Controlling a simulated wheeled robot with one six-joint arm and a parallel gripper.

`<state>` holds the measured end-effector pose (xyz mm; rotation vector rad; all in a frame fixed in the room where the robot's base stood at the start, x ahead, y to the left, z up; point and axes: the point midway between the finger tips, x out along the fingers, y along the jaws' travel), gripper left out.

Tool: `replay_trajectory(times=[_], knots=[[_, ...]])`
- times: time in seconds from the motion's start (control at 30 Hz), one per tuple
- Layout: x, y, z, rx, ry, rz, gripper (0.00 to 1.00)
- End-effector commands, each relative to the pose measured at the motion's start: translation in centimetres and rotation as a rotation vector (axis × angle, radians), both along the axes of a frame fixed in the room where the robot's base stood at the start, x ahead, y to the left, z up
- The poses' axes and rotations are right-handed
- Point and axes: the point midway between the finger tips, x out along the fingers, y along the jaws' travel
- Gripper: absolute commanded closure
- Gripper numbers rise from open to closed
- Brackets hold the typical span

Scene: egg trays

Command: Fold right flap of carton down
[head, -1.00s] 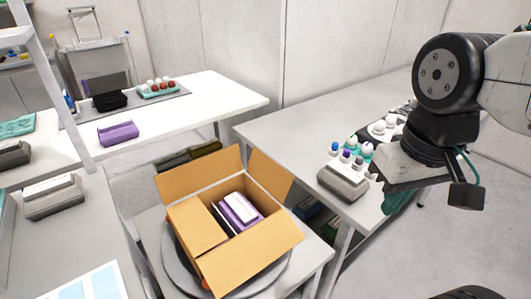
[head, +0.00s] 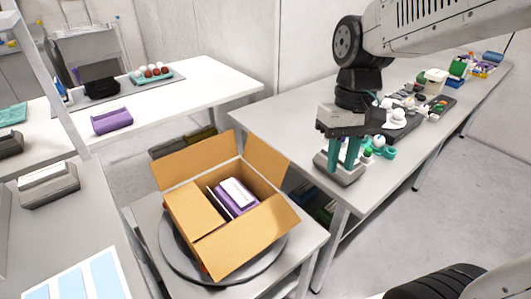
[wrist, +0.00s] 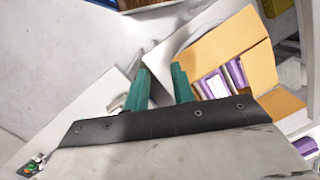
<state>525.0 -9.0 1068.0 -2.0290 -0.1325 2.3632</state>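The open brown carton (head: 245,243) sits on a round grey turntable (head: 262,268). Its back flap (head: 195,160) and right flap (head: 267,162) stand up. The left flap (head: 194,208) lies inward over part of the opening, and the front flap slopes outward. Purple cartons with white tops (head: 237,194) show inside. My gripper (head: 341,168) is to the right of the carton, near the bench's left edge, with its teal fingers pointing down. In the wrist view my gripper (wrist: 161,72) has its fingers apart with nothing between them. The carton (wrist: 245,35) shows there beyond the right finger.
A long bench (head: 290,118) holds a grey block, bottles and small items around my gripper. A white table (head: 180,108) at the back left carries a purple carton (head: 112,121) and an egg tray.

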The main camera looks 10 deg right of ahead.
Motion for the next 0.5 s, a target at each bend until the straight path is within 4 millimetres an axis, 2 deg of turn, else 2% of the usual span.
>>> replay_trajectory(times=[0.03, 0.17, 0.5], knots=[[1.9, 0.4, -0.7, 0.017, 0.026, 0.014, 0.75], [6.7, 1.6, -2.5, 0.071, 0.062, 0.056, 0.75], [19.4, 5.1, -9.3, 0.237, 0.069, 0.199, 0.75]])
